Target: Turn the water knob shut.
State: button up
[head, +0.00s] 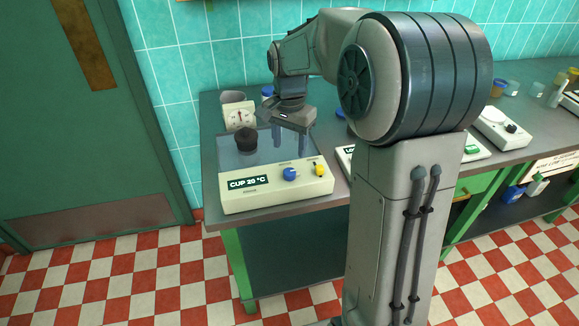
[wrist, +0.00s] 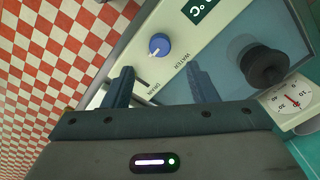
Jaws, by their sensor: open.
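The blue water knob (head: 289,174) is on the cream front panel of the bath unit (head: 240,201), right of the "CUP 20 °C" display. In the wrist view the water knob (wrist: 159,45) has a white pointer mark and stands beside the word "WATER". A yellow drain knob (head: 319,170) is to its right in the head view. My gripper (head: 291,142) hangs above and behind the panel. In the wrist view my gripper (wrist: 162,88) has its two blue fingers apart with nothing between them, and the water knob lies clear of both.
A dark round knob-like object (head: 246,142) stands at the glassy top of the unit, with a dial gauge (head: 240,116) behind it. A grey cup (head: 231,97) is near the wall. Other devices sit right, partly hidden by my arm. The floor in front is clear.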

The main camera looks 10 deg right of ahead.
aim_at(290, 171)
notch_tip(290, 171, down, 8)
jog(key=shift+f, duration=0.25)
jog(key=c, duration=1)
